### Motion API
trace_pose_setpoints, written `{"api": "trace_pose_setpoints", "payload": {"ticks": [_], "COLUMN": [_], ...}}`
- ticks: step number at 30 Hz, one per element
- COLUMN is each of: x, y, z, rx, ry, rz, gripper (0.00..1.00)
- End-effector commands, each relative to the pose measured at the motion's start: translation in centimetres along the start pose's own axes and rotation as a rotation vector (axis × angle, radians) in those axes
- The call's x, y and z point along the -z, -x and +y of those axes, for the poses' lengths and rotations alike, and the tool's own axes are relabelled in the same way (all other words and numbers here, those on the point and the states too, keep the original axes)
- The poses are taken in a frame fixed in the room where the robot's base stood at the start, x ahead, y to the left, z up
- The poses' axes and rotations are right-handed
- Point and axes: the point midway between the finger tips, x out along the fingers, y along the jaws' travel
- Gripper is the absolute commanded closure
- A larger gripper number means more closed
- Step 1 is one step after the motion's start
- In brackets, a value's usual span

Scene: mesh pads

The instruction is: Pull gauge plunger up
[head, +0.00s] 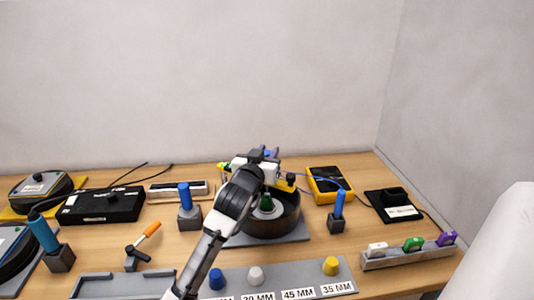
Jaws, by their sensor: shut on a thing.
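A round black bowl-like part (284,222) stands on a grey square pad (296,238) in the middle of the table. A small dark green piece (266,203) rises from a pale round part inside it, and I take this to be the gauge plunger. My gripper (266,191) is over the round part, shut on the plunger. My white and black arm comes up from the bottom of the head view and hides the left of the round part. The fingertips are too small to see clearly. A yellow and black piece (286,184) shows just behind my gripper.
A blue-handled block (189,212) stands at left and another (337,216) at right. A yellow meter (328,184) lies behind the right one. A labelled grey rack (297,282) with coloured knobs is in front. A grey tray (408,255) with coloured pieces is at right.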

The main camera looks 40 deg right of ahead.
Motion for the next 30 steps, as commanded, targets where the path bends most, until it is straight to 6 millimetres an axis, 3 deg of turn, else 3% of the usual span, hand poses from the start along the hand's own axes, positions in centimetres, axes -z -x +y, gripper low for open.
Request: {"api": "trace_pose_setpoints", "payload": {"ticks": [7, 15, 16, 20, 30], "x": [1.6, 1.9, 1.9, 1.8, 1.6], "y": [0.0, 0.0, 0.0, 0.0, 0.4], "z": [0.2, 0.0, 0.0, 0.0, 0.0], "rx": [-0.003, -0.002, -0.001, -0.001, -0.001], "ry": [0.003, 0.000, 0.000, 0.000, 0.001], "rz": [0.000, 0.006, 0.006, 0.004, 0.002], "gripper": [1.00, 1.00, 0.70, 0.53, 0.53]}}
